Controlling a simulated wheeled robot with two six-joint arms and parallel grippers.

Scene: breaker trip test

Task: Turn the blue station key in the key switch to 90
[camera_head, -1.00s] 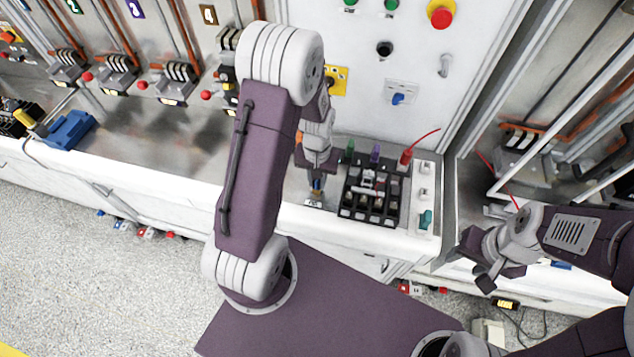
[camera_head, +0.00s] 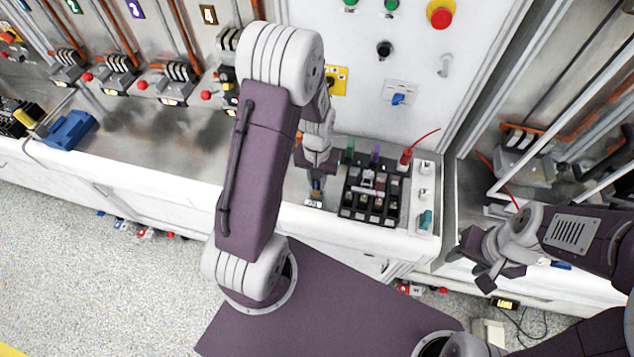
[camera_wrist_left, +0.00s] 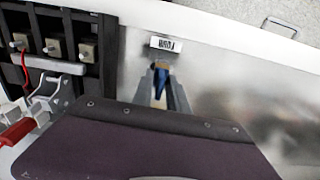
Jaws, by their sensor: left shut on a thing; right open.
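My left gripper (camera_head: 316,187) points down at the bench, in front of the black tray's left side. It is shut on the blue station key (camera_wrist_left: 160,82), which shows between the fingers in the left wrist view. A white tag with dark marks (camera_wrist_left: 165,44) is just beyond the fingertips; I cannot tell if it is joined to the key. On the upright panel are a yellow plate (camera_head: 339,80), partly behind my left arm, and a white plate with a blue knob (camera_head: 398,98). I cannot tell for sure which is the key switch. My right gripper (camera_head: 479,270) is open and empty at the right.
A black compartment tray (camera_head: 370,212) with several parts stands right of my left gripper. A red-handled item (camera_head: 405,158) with a wire is behind it. The panel carries a red emergency button (camera_head: 440,14). Bare bench (camera_head: 180,140) lies to the left, with a blue block (camera_head: 70,130).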

